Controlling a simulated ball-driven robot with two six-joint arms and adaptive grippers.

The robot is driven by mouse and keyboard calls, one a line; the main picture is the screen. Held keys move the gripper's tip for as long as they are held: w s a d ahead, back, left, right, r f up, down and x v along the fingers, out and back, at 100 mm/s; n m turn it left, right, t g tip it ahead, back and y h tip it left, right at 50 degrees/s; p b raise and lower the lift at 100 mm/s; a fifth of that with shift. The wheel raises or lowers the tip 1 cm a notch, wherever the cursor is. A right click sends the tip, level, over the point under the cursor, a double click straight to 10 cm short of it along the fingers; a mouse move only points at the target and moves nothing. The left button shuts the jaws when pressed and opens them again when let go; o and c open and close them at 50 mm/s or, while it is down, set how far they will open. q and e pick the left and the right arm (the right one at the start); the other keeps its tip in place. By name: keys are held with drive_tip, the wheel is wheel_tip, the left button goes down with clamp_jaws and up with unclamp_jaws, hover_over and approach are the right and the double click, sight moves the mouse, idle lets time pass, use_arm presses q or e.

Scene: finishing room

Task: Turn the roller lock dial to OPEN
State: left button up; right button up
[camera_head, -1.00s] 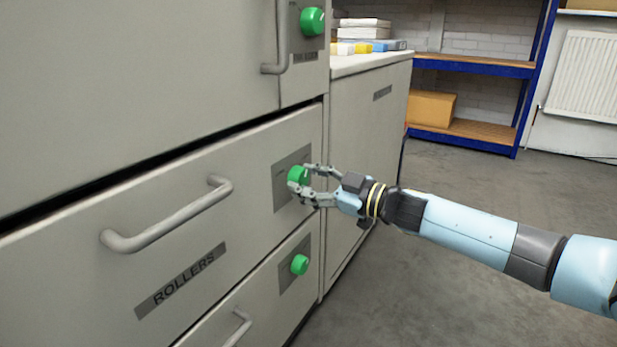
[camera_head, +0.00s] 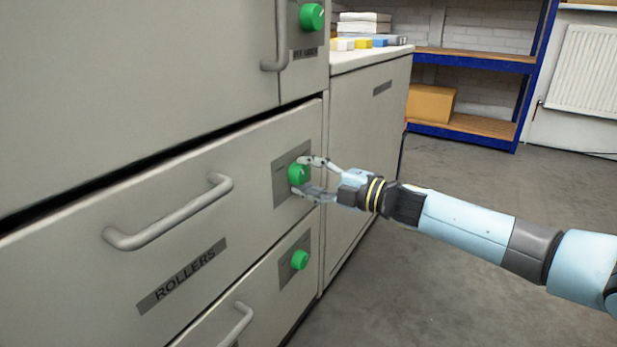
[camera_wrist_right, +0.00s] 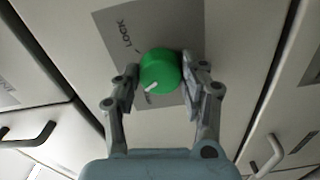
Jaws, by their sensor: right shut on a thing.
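The green roller lock dial (camera_head: 296,173) sits on a grey plate (camera_head: 281,186) at the right end of the drawer labelled ROLLERS (camera_head: 182,274). My right gripper (camera_head: 302,175) is shut on this dial, one finger on either side. In the right wrist view the dial (camera_wrist_right: 159,66) is between the two fingers (camera_wrist_right: 162,78). Its white pointer mark (camera_wrist_right: 151,87) faces the lower left, towards small lettering that I cannot read fully. The word LOCK (camera_wrist_right: 126,34) is up and left of the dial. My left gripper is not in view.
The ROLLERS drawer has a bar handle (camera_head: 170,214). Another green dial (camera_head: 299,260) is on the drawer below, and one (camera_head: 312,17) is on the door above. A side cabinet (camera_head: 365,125) stands behind my right gripper. Open floor (camera_head: 470,220) lies to the right.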

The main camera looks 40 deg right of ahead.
drive_tip(key=shift+f+n, duration=0.15)
drive_tip(key=shift+n, duration=0.95)
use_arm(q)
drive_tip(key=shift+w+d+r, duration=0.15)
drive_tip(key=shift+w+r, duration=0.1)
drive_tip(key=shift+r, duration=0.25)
use_arm(e)
drive_tip(key=shift+n, duration=0.8)
drive_tip(key=o, duration=1.2)
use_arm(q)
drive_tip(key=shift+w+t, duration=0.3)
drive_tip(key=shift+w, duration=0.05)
